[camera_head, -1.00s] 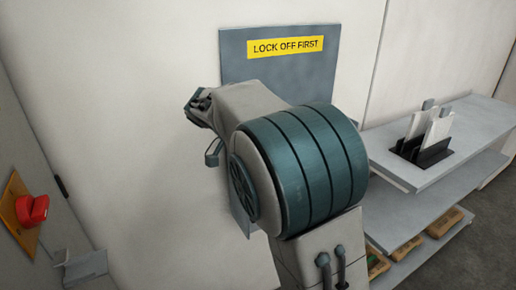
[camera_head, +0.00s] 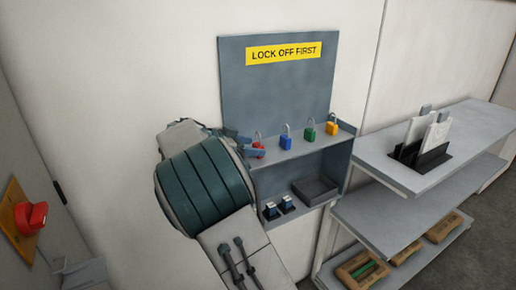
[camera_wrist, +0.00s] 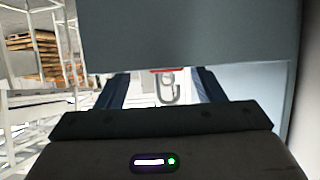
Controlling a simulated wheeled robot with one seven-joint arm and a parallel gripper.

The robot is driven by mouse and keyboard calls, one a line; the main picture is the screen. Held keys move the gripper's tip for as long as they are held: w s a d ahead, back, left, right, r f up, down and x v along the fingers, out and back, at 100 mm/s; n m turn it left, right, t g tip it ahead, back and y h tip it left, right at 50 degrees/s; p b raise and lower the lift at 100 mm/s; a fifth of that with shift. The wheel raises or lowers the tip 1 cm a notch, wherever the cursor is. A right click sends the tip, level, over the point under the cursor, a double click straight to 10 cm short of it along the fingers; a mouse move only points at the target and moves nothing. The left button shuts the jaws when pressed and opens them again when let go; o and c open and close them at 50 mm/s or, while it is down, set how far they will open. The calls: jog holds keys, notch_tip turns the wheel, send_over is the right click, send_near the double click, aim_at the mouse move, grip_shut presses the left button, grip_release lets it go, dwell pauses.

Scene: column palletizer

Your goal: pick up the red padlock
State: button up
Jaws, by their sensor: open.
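The red padlock (camera_head: 258,151) stands at the left end of the lockout station's shelf in the head view, partly hidden by my gripper (camera_head: 242,143). My gripper is at the padlock's left side. In the wrist view, my gripper (camera_wrist: 162,84) has its two dark fingers apart. The red padlock's grey shackle (camera_wrist: 169,94) and a thin red strip of its body show between them. A grey panel hides the rest of the body. I cannot tell whether the fingers touch it.
Below is a compartment with a dark tray (camera_head: 315,189). A grey shelf unit (camera_head: 400,178) stands at the right.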

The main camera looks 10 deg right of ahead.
jog(key=shift+w+p+x, duration=0.15)
jog(key=shift+p+x, duration=0.5)
jog(key=shift+x, duration=0.8)
jog(key=shift+w+p+x, duration=0.15)
jog(key=shift+p+x, duration=0.5)
jog(key=shift+x, duration=0.85)
jog(key=shift+a+f, duration=0.1)
jog(key=shift+a, duration=0.1)
jog(key=c, duration=1.2)
